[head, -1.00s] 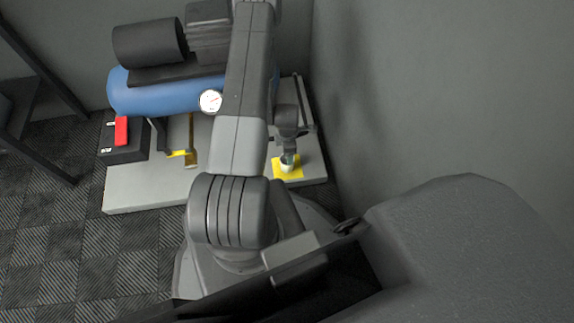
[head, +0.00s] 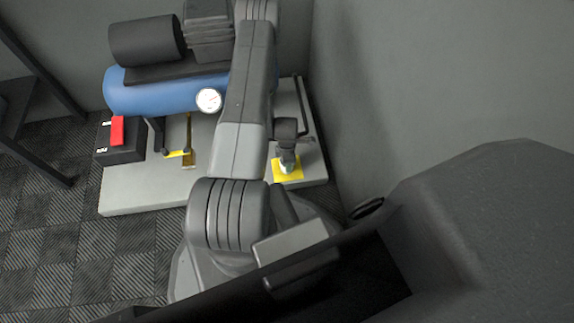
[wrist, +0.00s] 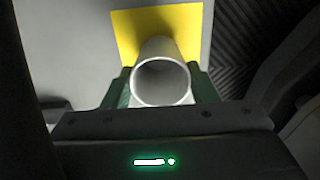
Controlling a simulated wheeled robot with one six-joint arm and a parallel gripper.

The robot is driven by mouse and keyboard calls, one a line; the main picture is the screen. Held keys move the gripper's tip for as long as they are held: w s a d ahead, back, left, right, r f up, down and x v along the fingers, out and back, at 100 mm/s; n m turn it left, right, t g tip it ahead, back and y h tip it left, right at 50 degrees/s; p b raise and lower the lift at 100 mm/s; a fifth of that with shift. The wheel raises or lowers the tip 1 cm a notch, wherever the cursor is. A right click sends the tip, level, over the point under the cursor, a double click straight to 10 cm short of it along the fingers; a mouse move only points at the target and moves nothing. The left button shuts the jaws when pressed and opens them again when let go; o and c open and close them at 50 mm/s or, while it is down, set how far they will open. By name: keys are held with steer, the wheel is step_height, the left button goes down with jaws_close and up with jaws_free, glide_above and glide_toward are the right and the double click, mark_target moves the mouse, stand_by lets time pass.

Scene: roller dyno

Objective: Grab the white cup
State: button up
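The white cup (wrist: 160,82) stands upright between my gripper's two green fingers, its open round rim facing the wrist camera. In the head view, the cup (head: 288,167) is partly hidden under my gripper (head: 288,158), over the yellow square (head: 291,175). In the wrist view, my gripper (wrist: 160,90) has one finger close along each side of the cup. I cannot tell whether the fingers press on it or leave a thin gap. The yellow square (wrist: 124,27) shows behind the cup in the wrist view.
A grey wall (head: 400,80) rises close on the right.

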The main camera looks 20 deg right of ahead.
steer(key=c, duration=0.4)
steer(key=shift+o, duration=0.2)
